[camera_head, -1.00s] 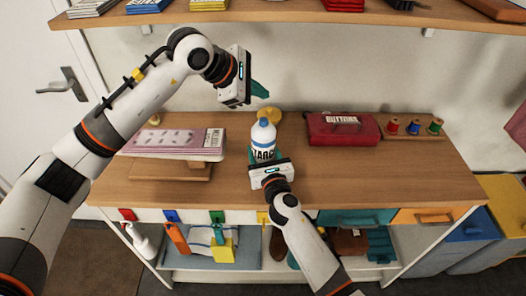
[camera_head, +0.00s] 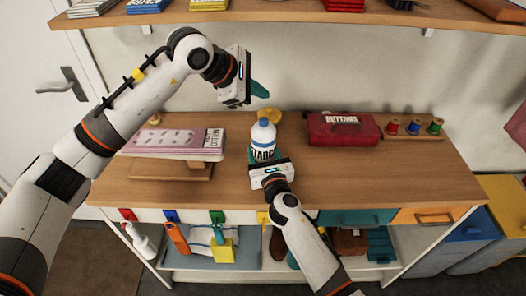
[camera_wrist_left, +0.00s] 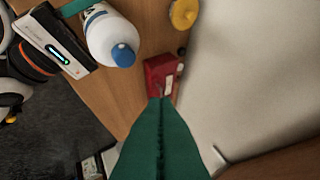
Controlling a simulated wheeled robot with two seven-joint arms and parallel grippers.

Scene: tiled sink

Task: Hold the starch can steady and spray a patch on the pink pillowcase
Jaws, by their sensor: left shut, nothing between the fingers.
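The starch can (camera_head: 264,133) is a white bottle-like can with a blue cap and a dark-lettered label. It stands upright on the wooden counter and also shows in the left wrist view (camera_wrist_left: 110,38). My right gripper (camera_head: 260,157) is at its front, with one green finger on its left side; the other finger is hidden. My left gripper (camera_head: 259,90) is shut and empty, above and behind the can, apart from it. Its green fingers (camera_wrist_left: 160,115) meet in the left wrist view. The pink pillowcase (camera_head: 165,139), flat with darker marks, lies on a wooden stand to the left.
A red pouch (camera_head: 342,128) and a rack of thread spools (camera_head: 414,130) are at the back right. A yellow round thing (camera_head: 270,114) is behind the can. A shelf (camera_head: 290,14) runs above. The counter's front right is clear.

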